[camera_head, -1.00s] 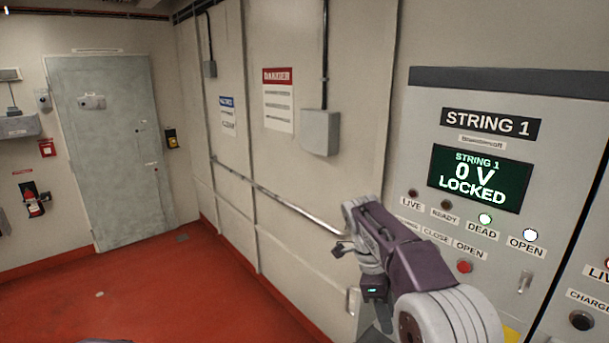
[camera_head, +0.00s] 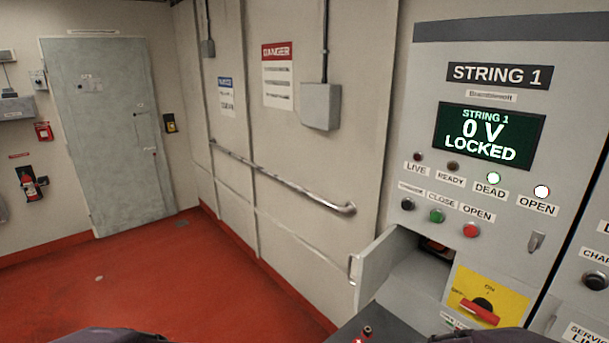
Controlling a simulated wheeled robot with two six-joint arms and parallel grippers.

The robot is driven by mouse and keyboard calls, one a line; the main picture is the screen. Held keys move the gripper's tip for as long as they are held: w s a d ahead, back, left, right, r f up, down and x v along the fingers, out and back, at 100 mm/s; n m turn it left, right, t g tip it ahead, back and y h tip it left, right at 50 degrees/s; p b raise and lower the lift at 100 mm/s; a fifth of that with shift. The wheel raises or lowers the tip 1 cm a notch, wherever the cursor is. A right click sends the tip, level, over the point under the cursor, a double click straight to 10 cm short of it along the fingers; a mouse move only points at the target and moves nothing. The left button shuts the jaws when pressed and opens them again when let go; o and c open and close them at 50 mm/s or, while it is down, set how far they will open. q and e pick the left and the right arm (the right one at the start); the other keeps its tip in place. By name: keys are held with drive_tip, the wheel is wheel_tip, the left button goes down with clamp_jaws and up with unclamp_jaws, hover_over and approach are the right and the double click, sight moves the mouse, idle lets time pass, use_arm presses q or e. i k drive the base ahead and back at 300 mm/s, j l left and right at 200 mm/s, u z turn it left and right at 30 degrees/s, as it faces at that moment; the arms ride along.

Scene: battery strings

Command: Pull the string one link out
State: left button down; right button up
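The String 1 cabinet (camera_head: 500,55) stands at the right. Its screen (camera_head: 490,137) reads "STRING 1, 0 V, LOCKED". A small red-tipped part (camera_head: 366,332) shows at the bottom edge, partly cut off. Only purple parts of my arms show at the bottom; both grippers are out of view.
A yellow plate (camera_head: 510,298) with a red rotary handle (camera_head: 482,311) is right of the recess. A metal handrail (camera_head: 280,180) runs along the wall. The red floor (camera_head: 200,275) at the left is clear, up to a grey door (camera_head: 110,140).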

sight(435, 246)
drive_tip(key=i+j+z, duration=0.45)
drive_tip(key=z, duration=0.25)
drive_tip(key=i+j+z, duration=0.15)
drive_tip(key=j+z, duration=0.2)
drive_tip(key=i+j+z, duration=0.1)
drive_tip(key=j+z, duration=1)
drive_tip(key=j, duration=0.15)
